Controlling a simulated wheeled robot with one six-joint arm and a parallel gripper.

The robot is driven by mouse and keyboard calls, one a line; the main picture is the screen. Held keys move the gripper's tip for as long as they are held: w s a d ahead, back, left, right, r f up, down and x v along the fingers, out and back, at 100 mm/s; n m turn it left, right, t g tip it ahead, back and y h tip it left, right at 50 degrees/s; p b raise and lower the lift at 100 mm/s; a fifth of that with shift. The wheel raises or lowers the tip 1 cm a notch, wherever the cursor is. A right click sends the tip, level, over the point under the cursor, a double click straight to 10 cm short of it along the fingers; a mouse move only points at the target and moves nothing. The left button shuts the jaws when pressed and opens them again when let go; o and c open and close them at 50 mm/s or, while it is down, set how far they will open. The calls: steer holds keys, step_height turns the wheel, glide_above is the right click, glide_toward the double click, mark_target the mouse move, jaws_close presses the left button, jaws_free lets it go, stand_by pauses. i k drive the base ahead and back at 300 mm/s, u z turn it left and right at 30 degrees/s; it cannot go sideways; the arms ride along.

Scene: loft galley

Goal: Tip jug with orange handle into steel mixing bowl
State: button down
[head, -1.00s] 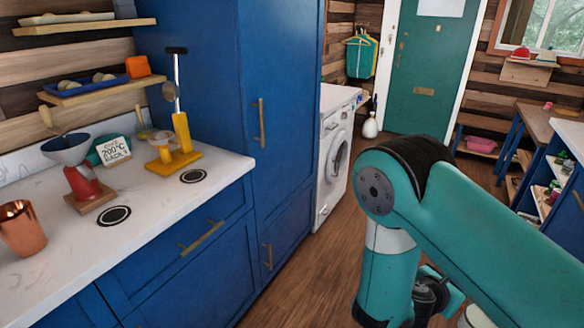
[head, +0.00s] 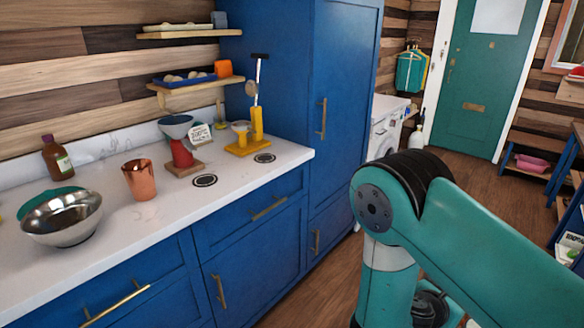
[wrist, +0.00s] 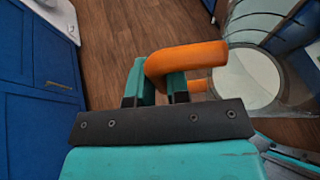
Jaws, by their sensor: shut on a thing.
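The steel mixing bowl (head: 62,218) sits on the white counter at the left of the head view. It is upright and its visible inside looks empty. In the wrist view my gripper (wrist: 160,92) is shut on the orange handle of the jug (wrist: 250,80). The jug's clear body is at the right of that view, with a pale round area showing inside; I cannot tell its contents. The jug is held above the wooden floor, away from the counter. My gripper and the jug are out of sight in the head view.
A copper cup (head: 139,180) stands right of the bowl, and a brown bottle (head: 56,158) behind it. A red stand with a grey funnel (head: 178,128) and a yellow stand (head: 250,143) are further right. A tall blue cabinet (head: 335,100) borders the counter. Floor before it is clear.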

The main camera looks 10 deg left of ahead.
mark_target(67, 220)
steer(key=u, duration=1.3)
